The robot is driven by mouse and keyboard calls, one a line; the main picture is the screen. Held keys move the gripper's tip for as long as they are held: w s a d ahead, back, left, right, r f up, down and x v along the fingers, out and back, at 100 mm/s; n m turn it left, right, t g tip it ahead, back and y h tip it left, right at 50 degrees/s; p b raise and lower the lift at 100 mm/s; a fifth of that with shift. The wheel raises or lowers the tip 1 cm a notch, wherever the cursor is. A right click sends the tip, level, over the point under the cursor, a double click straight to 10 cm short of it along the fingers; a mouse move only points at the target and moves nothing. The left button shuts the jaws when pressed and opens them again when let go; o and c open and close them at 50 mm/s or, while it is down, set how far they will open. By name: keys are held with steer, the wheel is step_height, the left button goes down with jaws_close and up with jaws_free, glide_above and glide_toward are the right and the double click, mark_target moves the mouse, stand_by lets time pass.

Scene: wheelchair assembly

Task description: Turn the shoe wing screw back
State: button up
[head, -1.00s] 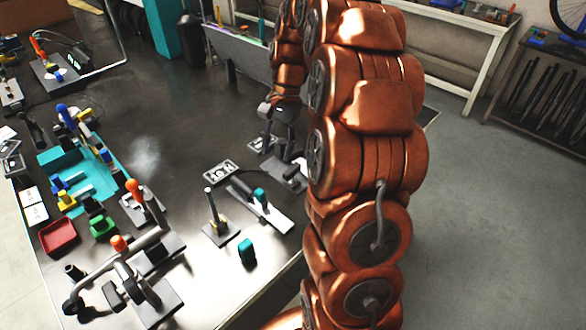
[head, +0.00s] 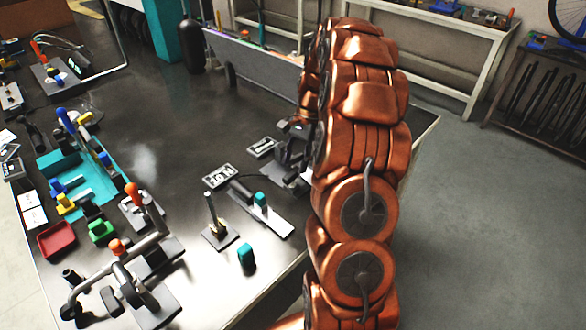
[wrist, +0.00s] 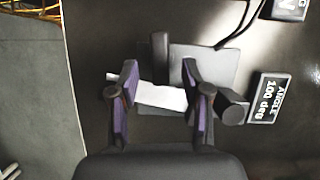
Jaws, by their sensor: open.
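My gripper (wrist: 160,78) is open, its two purple-lined fingers apart over a small fixture with a grey plate (wrist: 218,64). A dark upright block (wrist: 160,58) and a pale bar (wrist: 158,95) show between and beyond the fingers. A dark knob-like part (wrist: 233,108) lies just right of the right finger; I cannot tell whether it is the shoe wing screw. Contact with the fingers cannot be told. In the head view my arm hides much of my gripper and the fixture (head: 292,178) at the table's right side.
A display (wrist: 268,97) reading "ANGLE 100 deg" lies right of the fixture. In the head view, a plate with a teal knob (head: 261,199), an upright post (head: 211,212) and a loose teal piece (head: 246,256) stand nearby. The table's middle is clear.

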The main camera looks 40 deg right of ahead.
mark_target(292, 172)
steer(key=shift+x, duration=1.55)
jaws_close()
